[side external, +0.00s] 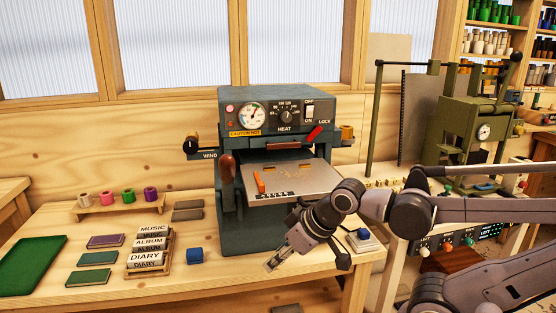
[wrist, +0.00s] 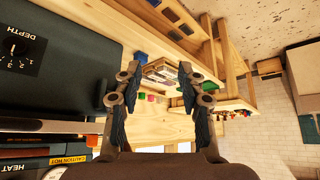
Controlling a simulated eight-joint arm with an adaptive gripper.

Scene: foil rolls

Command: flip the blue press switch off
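The blue press (side external: 233,185) stands on the workbench in the middle of the side external view. Its switch (side external: 310,112), marked OFF and ON, is at the upper right of the front panel; its position is too small to tell. In the wrist view part of the press (wrist: 70,45) fills the left side, with its DEPTH and HEAT markings, but the switch is not seen. My gripper (side external: 272,262) is in front of and below the press, low over the bench front, away from the switch. In the wrist view my gripper (wrist: 160,72) has its fingers apart and nothing between them.
A red lever (side external: 315,133) sits just below the switch, by LOCK. A blue block (side external: 196,255) and a rack of word blocks (side external: 150,262) lie left of my gripper. A rack of foil rolls (side external: 120,203) is farther left. A green press (side external: 470,130) stands at right.

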